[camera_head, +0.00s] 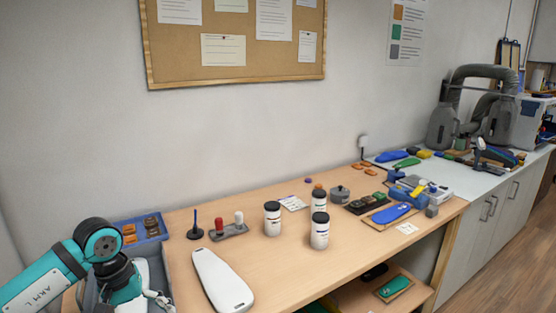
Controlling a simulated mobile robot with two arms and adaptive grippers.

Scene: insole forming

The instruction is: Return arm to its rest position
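My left arm, teal and black, comes in at the lower left. Its gripper (158,299) is partly cut off by the bottom edge, low over a grey bin at the left end of the wooden bench (285,268). Whether its fingers are open or shut does not show, and I see nothing clearly held. My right arm and gripper are not in view.
A white insole-shaped board (222,282) lies right of my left gripper. Behind are a blue tray (141,229), a stand with red and white knobs (229,230) and white jars (272,219). A blue insole (391,213) lies farther right. The bench's front middle is clear.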

